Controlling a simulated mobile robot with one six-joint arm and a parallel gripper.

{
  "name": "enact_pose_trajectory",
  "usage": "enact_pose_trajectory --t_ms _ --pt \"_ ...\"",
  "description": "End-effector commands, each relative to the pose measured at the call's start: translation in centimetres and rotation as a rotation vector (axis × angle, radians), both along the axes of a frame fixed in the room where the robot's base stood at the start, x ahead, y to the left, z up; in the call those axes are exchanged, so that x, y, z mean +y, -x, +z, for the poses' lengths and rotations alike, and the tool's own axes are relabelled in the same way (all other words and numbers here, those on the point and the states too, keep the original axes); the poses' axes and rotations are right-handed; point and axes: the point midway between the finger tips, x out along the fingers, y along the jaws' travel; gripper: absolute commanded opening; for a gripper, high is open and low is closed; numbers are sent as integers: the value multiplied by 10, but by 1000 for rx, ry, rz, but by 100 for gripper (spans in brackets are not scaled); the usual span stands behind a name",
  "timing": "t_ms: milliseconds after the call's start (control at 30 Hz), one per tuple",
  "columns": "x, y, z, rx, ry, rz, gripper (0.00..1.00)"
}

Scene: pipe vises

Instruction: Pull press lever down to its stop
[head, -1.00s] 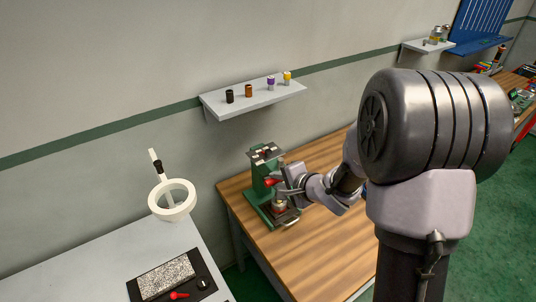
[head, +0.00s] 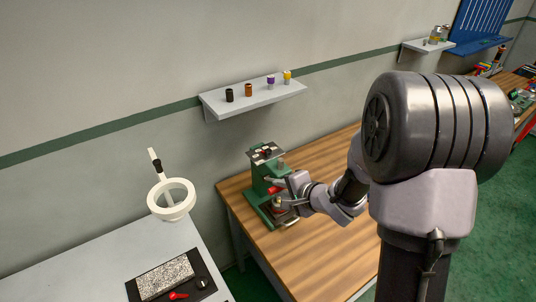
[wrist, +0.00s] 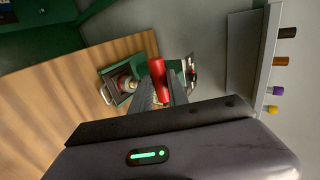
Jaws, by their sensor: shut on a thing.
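The green press (head: 260,180) stands on the wooden bench, near its left end. Its lever has a red grip (wrist: 157,72), which also shows as a small red patch in the head view (head: 272,190). My gripper (wrist: 163,92) is shut on the red grip, with the grip sticking out past the fingers. In the head view my gripper (head: 276,190) reaches the press from the right and partly covers the lever. The press base (wrist: 118,83) lies beyond the fingers in the wrist view.
The wooden bench top (head: 320,245) is clear right of the press. A wall shelf (head: 250,101) above holds several small coloured cylinders. On the left, a grey table (head: 90,250) carries a white ring magnifier (head: 168,212) and a dark tray (head: 205,293).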

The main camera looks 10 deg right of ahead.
Motion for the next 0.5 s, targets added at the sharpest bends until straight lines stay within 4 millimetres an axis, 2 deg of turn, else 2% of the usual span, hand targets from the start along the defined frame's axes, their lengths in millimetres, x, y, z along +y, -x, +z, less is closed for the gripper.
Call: enact_pose_trajectory --t_ms 267,500 --pt "0 1 -2 3 0 -1 0" --pt "-2 7 -13 5 -1 0 0"
